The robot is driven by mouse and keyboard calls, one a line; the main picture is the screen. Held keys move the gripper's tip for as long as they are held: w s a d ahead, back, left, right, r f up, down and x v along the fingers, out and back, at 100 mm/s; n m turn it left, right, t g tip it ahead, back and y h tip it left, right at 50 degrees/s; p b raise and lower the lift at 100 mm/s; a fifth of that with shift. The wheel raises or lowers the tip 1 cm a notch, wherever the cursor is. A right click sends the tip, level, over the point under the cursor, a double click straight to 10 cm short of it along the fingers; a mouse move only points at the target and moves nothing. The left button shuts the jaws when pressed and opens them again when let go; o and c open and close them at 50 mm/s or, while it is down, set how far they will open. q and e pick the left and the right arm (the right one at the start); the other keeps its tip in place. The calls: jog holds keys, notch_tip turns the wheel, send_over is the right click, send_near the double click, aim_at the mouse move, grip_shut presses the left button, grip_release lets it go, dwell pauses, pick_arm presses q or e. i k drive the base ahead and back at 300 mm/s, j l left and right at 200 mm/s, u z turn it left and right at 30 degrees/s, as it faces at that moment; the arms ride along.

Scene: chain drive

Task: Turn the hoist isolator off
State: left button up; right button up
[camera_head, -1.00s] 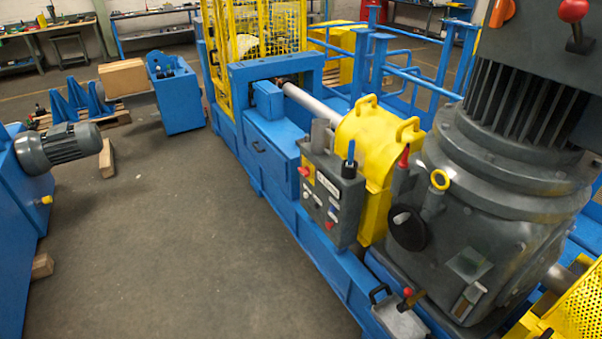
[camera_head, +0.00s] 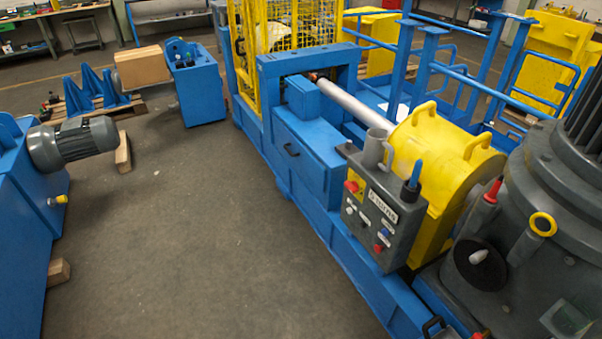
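No part here is clearly readable as the hoist isolator. A grey control box (camera_head: 376,215) stands on the blue machine frame, with a red button on a yellow base (camera_head: 351,186), small buttons and a label too small to read. A black round disc with a white handle (camera_head: 478,258) sits on the grey gearbox (camera_head: 550,190) at the right. Neither of my grippers is in view.
A yellow guard (camera_head: 432,145) covers the shaft (camera_head: 345,102) behind the box. Blue railings (camera_head: 470,85) stand behind. A grey motor (camera_head: 75,145) on a blue frame is at the left. The floor (camera_head: 180,230) between is clear.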

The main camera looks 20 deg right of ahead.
aim_at(352, 186)
jog(key=i+j+u, duration=0.2)
jog(key=i, duration=0.55)
jog(key=i+j+u, duration=0.15)
jog(key=i, duration=0.6)
jog(key=i+z, duration=0.45)
jog(key=i+j+z, duration=0.2)
jog(key=z, duration=0.25)
jog(key=i+j+z, duration=0.25)
jog(key=z, duration=0.2)
jog(key=i+j+z, duration=0.25)
jog(key=j+z, duration=0.2)
jog(key=i+j+z, duration=0.2)
jog(key=j+z, duration=0.25)
jog(key=i+j+z, duration=0.25)
jog(key=i, duration=0.25)
